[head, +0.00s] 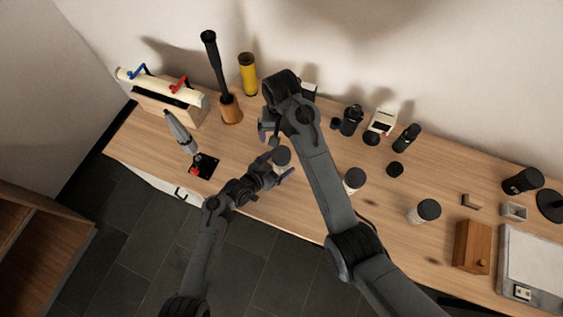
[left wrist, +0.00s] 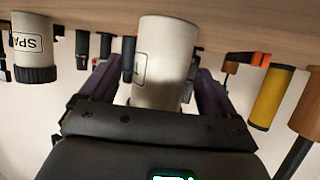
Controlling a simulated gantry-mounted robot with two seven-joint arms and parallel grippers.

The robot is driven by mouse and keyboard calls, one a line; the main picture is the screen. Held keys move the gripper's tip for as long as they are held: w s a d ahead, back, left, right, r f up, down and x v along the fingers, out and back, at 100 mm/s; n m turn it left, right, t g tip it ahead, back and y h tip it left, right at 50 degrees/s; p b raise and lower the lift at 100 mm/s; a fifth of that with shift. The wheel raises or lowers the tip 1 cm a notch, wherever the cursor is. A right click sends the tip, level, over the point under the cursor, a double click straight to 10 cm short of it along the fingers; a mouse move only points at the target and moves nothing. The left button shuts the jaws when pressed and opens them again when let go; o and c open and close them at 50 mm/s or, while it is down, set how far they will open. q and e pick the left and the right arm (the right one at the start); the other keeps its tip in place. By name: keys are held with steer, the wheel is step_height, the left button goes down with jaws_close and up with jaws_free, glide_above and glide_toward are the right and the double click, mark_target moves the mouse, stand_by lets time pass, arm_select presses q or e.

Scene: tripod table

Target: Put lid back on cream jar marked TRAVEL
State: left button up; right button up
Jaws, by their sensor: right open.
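A white jar with a dark grey top (head: 281,156) stands near the front edge of the table. It also shows as a pale jar (left wrist: 163,55) in the left wrist view, its label mostly turned away. My left gripper (head: 277,168) is around this jar, with a finger on either side and a gap showing at one finger. My right gripper (head: 268,130) is open and empty, behind this jar. Two more white jars with dark tops (head: 354,180) (head: 424,211) stand to the right. A jar labelled "SPA…" (left wrist: 32,42) shows inverted in the left wrist view. I cannot read TRAVEL anywhere.
Small dark discs (head: 395,170) (head: 371,139) lie behind the jars, near dark bottles (head: 351,120) and a white box (head: 382,122). A wooden box (head: 472,246) is right.

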arm_select(q)
steer(key=shift+a, duration=0.1)
steer(key=p+v, duration=0.2)
steer(key=v, duration=0.8)
steer(key=shift+s+a+r, duration=0.1)
steer(key=shift+s+a, duration=0.1)
steer(key=shift+s, duration=0.1)
arm_select(e)
steer(key=shift+r, duration=0.9)
